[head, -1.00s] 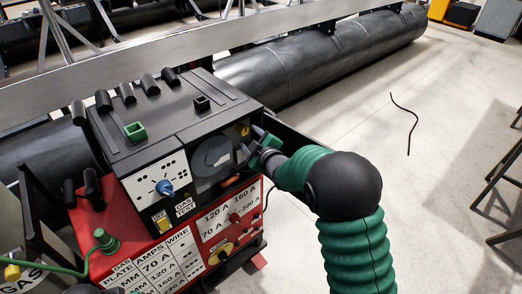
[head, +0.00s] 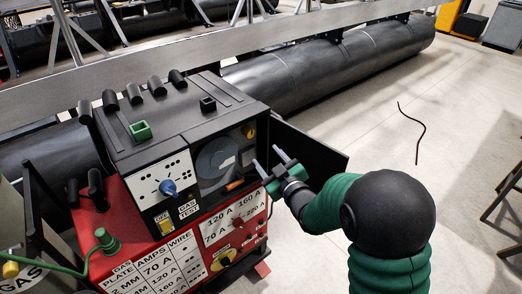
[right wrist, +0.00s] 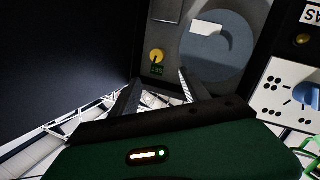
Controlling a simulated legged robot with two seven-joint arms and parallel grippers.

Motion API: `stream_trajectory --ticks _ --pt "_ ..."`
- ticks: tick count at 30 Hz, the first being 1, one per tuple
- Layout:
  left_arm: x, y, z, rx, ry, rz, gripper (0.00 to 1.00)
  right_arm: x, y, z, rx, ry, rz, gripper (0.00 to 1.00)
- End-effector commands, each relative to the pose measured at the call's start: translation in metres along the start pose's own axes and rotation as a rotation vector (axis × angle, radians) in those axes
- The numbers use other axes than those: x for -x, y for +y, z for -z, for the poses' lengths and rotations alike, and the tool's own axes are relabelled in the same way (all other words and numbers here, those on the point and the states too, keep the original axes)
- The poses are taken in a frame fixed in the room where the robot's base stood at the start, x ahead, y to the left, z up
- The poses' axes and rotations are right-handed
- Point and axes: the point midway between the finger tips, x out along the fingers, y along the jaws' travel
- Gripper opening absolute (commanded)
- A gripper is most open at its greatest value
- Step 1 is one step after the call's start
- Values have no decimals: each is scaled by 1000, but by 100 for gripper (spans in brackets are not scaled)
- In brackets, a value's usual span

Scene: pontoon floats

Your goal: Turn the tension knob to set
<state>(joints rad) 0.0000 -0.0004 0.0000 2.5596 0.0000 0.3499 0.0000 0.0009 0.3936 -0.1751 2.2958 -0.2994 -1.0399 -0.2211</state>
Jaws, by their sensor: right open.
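The welding machine's open wire compartment (head: 207,181) faces me, with a grey spool (head: 218,160) inside. A small yellow knob (head: 251,133) sits at the compartment's upper right. In the right wrist view a yellow knob (right wrist: 156,55) with a dark pointer shows above a small green mark (right wrist: 157,71), whose lettering I cannot read surely. My right gripper (head: 268,160) is open and empty, in front of the compartment's right side, below and right of the knob. Its fingers (right wrist: 158,90) point toward the knob in the right wrist view, apart from it. My left gripper is out of view.
The dark compartment door (head: 312,148) stands open behind my right gripper. A blue knob (head: 168,187) is on the white panel left of the spool. The red lower unit (head: 238,222) has more knobs. A large black pipe float (head: 330,68) lies behind.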

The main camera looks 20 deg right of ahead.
Motion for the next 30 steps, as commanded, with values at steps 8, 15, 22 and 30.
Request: stream_trajectory --ticks 8,15,22,30 --pt "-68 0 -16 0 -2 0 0 -3 -27 -75 -913 360 18 54" --pt "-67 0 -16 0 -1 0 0 -4 -23 -67 -1075 445 57 54" --pt "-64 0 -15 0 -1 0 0 -54 -14 -47 -1072 445 57 54" --pt "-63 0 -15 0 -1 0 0 -117 -3 -22 -1070 443 56 54"
